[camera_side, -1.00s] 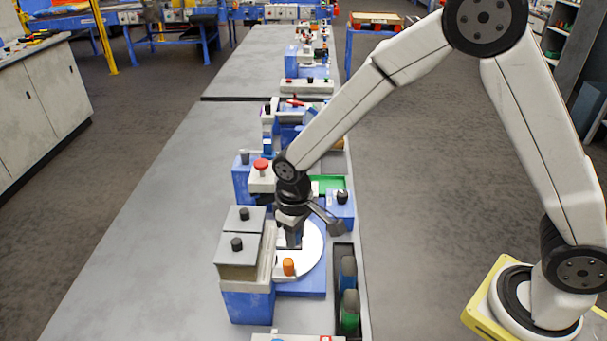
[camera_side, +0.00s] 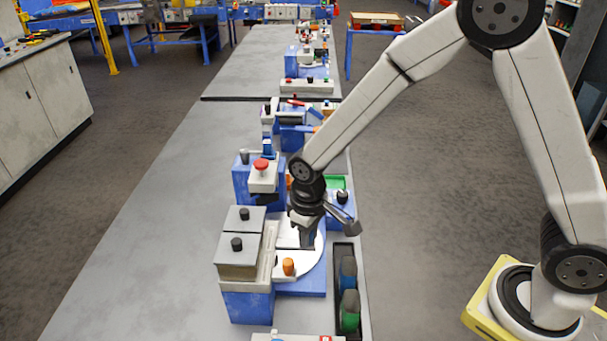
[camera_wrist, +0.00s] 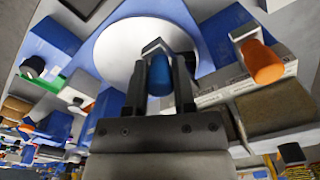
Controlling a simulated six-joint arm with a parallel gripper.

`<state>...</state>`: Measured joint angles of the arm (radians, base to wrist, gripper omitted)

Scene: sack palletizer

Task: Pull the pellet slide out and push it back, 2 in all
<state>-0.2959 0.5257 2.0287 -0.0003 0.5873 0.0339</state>
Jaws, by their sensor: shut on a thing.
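My gripper (camera_side: 308,242) is low over the white disc (camera_side: 313,265), just right of the two-lidded hopper box (camera_side: 238,270). In the wrist view my gripper (camera_wrist: 168,58) is shut on a blue knob (camera_wrist: 159,78), which sits between its fingers. A pale grey strip, seemingly the pellet slide (camera_side: 287,238), shows between the hopper box and my gripper in the side view. The fingers hide the knob there, and how far the slide is out is hard to tell. An orange knob (camera_side: 288,266) stands on a pale block nearby; it also shows in the wrist view (camera_wrist: 262,62).
A red mushroom button (camera_side: 261,165) on a pale box stands behind the hopper. A black knob (camera_side: 342,197) on a blue block is to the back right. A dark trough with blue and green items (camera_side: 349,310) lies at front right. The table's left side is clear.

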